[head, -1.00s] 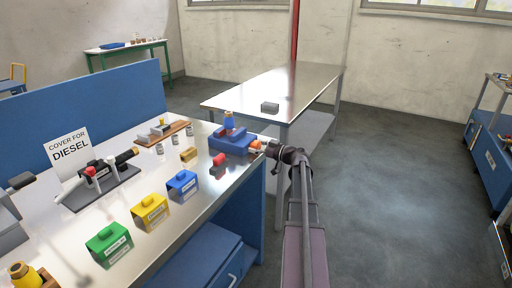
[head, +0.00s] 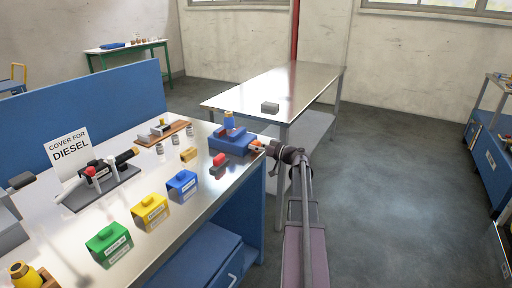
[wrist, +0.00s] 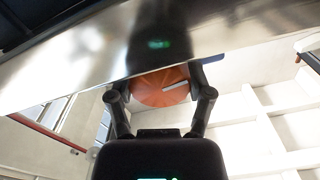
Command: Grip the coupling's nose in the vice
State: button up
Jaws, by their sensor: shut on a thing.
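The blue vice (head: 230,144) stands at the far right corner of the steel-topped bench. The coupling (head: 229,119), a small blue and yellowish piece, stands upright at the vice's jaws; whether the jaws touch its nose is too small to tell. An orange round knob (head: 257,145) is at the vice's right end, past the bench edge. My gripper (head: 263,147) is shut on this knob from the right. In the wrist view the knob (wrist: 150,92) is an orange disc with a pale line, between my two black fingers (wrist: 160,84).
Green (head: 109,244), yellow (head: 150,213) and blue (head: 182,186) boxes line the bench front. A red and dark piece (head: 219,164) and a brass block (head: 189,154) lie near the vice. A steel table (head: 285,88) stands behind.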

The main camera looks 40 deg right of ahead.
jog(key=shift+m, duration=1.5)
jog(key=o, duration=1.1)
jog(key=shift+o, duration=0.2)
jog(key=shift+n, duration=0.4)
